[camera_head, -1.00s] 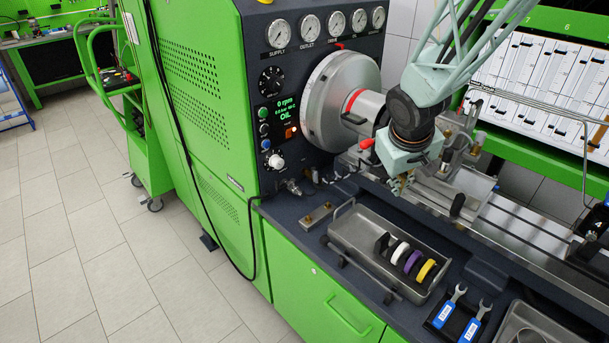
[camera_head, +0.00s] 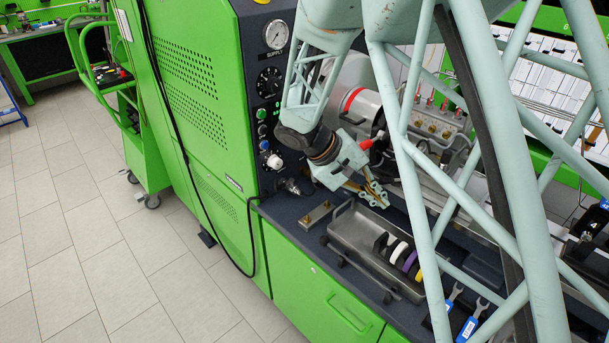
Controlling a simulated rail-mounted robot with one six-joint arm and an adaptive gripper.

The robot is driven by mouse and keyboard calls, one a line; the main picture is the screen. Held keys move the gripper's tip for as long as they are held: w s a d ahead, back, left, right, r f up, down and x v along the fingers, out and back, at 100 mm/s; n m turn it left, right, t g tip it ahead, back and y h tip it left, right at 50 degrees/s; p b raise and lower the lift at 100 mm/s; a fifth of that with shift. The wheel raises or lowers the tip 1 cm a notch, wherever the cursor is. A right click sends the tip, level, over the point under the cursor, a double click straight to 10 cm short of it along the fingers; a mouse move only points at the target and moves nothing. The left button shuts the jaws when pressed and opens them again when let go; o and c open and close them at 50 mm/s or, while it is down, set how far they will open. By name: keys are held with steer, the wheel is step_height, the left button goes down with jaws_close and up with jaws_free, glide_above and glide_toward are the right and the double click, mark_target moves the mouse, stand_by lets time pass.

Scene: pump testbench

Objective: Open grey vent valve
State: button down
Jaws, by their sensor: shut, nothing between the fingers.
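My gripper (camera_head: 376,199) is shut and empty, tilted down to the right above the far end of the metal tray (camera_head: 352,252). I cannot surely pick out the grey vent valve. A small metal fitting (camera_head: 292,187) sticks out low on the green machine's dark front panel, left of my gripper and apart from it. A red-tipped part (camera_head: 367,144) shows just beyond my gripper, by the chuck. A metal block with brass ports and red-topped pins (camera_head: 436,124) stands behind my arm. My arm's lattice links hide much of the bench.
The tray holds white, purple and yellow rings (camera_head: 410,260). A small plate with brass fittings (camera_head: 317,213) lies left of it. Blue-handled wrenches (camera_head: 468,328) lie at the front right. The control panel with knobs (camera_head: 269,82) stands close left of my arm.

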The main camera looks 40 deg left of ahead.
steer(key=s+a+f+n+t+y+p, duration=0.1)
steer(key=s+a+n+t, duration=0.1)
steer(key=a, duration=0.7)
steer(key=s+a+f+n+t+y+p, duration=0.1)
steer(key=s+a+t, duration=0.3)
steer(key=a, duration=0.6)
steer(key=s+a+f+n+t+p, duration=0.1)
steer(key=s+a+f+n+t, duration=0.1)
steer(key=a+t, duration=0.4)
steer(key=s+a+f, duration=0.1)
steer(key=a, duration=0.3)
steer(key=shift+s+f+n+y, duration=0.15)
steer(key=shift+f+n+y, duration=0.05)
steer(key=shift+n+y, duration=0.2)
steer(key=w+d, duration=0.2)
steer(key=w, duration=0.7)
steer(key=shift+w, duration=0.4)
